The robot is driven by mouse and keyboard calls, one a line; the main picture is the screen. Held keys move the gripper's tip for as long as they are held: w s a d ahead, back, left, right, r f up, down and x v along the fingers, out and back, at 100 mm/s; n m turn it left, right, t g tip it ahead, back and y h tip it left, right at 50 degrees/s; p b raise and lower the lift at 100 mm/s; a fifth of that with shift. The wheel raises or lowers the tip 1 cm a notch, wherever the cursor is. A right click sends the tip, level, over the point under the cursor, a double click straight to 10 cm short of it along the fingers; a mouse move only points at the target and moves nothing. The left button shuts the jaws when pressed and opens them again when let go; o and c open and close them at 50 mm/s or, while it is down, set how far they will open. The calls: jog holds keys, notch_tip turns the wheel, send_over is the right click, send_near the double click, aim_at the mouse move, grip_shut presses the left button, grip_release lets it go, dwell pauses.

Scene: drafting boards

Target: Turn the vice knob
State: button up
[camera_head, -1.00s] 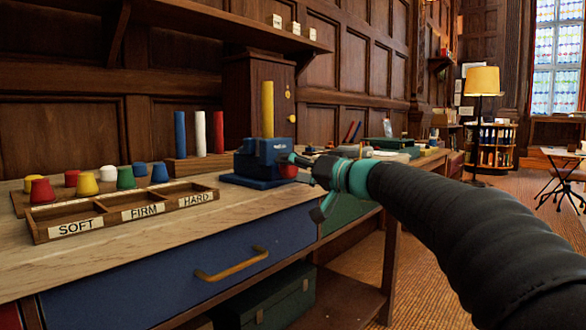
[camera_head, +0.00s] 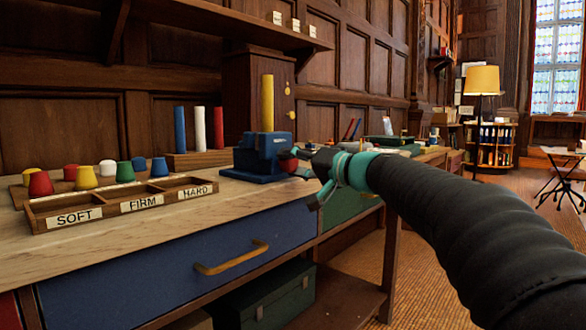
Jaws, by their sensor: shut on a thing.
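The blue vice (camera_head: 262,157) stands on the wooden workbench, with a yellow rod (camera_head: 268,102) upright at it. Its red knob (camera_head: 289,166) shows at the vice's right side, partly hidden by my gripper. My gripper (camera_head: 300,155), dark with a teal wrist, reaches in from the right and is shut at the knob. The fingertips are small and partly covered by the gripper's own body.
A wooden tray (camera_head: 48,208) marked SOFT, FIRM and HARD lies at the left front. Several coloured caps stand on a board behind it. Blue, white and red rods (camera_head: 200,128) stand in a block left of the vice. Books and small items lie further right.

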jog(key=shift+m, duration=0.7)
jog(key=o, duration=1.2)
jog(key=shift+c, duration=0.2)
jog(key=shift+n, duration=0.3)
